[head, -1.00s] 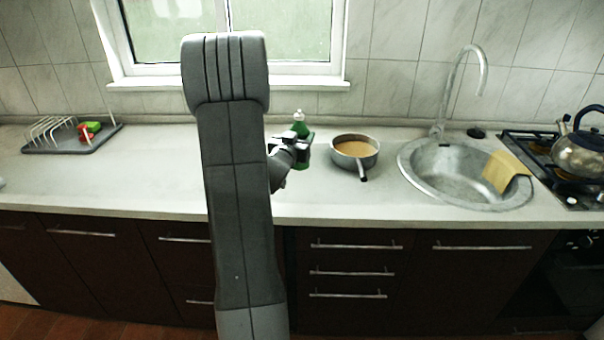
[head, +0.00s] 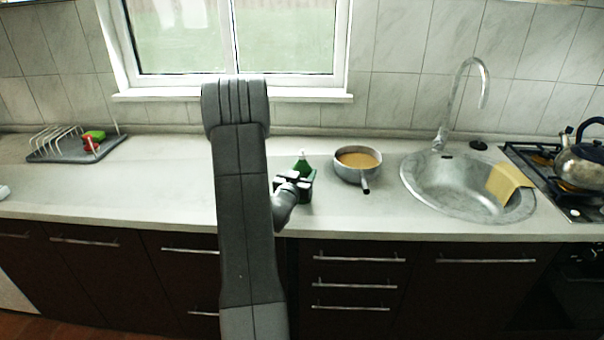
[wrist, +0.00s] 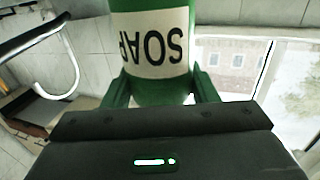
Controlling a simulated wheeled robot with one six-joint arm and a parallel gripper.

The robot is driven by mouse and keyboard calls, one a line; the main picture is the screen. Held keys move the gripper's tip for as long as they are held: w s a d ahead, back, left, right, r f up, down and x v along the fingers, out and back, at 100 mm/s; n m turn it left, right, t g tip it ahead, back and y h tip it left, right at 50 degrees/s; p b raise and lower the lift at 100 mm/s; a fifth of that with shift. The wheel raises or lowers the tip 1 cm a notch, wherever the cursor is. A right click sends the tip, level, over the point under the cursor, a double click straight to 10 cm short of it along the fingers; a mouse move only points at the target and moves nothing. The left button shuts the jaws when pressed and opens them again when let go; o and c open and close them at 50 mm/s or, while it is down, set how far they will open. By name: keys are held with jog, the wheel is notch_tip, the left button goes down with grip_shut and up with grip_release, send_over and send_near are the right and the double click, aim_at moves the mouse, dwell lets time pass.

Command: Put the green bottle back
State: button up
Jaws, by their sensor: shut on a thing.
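The green bottle (head: 303,168) has a white tip and is close to upright above the counter, left of the pot. In the wrist view the green bottle (wrist: 155,90) fills the upper middle, with a white label reading SOAP that appears upside down. My gripper (head: 296,184) is shut on the bottle, with its green fingers on both sides of it; my gripper (wrist: 160,92) also shows this in the wrist view. I cannot tell whether the bottle's base touches the counter. My arm hides part of the counter to the left.
A metal pot (head: 358,177) with tan contents stands close to the right of the bottle. Further right are the sink (head: 425,190), a yellow cloth (head: 508,180) and a kettle (head: 582,165) on the stove. A dish rack (head: 60,148) stands far left. The left counter (head: 150,185) is mostly clear.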

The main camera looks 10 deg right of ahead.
jog(key=shift+f, duration=0.1)
jog(key=o, duration=1.2)
jog(key=shift+c, duration=0.2)
jog(key=shift+r, duration=0.2)
jog(key=b+v, duration=0.2)
jog(key=v, duration=1)
jog(key=shift+b, duration=0.35)
